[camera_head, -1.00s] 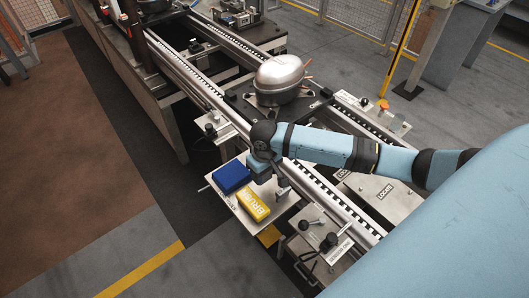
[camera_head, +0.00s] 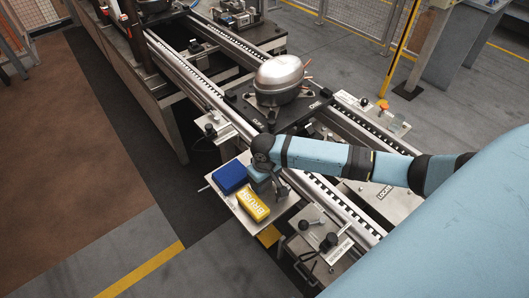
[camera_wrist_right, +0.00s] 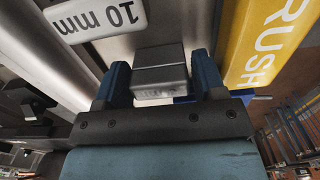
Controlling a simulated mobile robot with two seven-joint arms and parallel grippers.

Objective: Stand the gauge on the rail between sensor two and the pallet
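The gauge appears to be the small grey block (camera_wrist_right: 160,74) in the right wrist view. In the head view this gripper (camera_head: 272,186) is low over the side tray (camera_head: 233,203), beside the yellow brush box; the gauge is too small to make out there. The near rail (camera_head: 318,186) runs just beyond the tray. The dark pallet (camera_head: 245,105) carries a silver compressor (camera_head: 279,80). A bracket with a sensor label (camera_head: 340,251) stands at the near side; its number is unclear. My left gripper is out of view.
A blue box (camera_head: 230,178) and the yellow brush box (camera_head: 253,206) lie on the tray; the latter is close to the right finger in the wrist view. Another bracket (camera_head: 213,130) stands left of the pallet. A "10 mm" label (camera_wrist_right: 97,14) lies beside the block.

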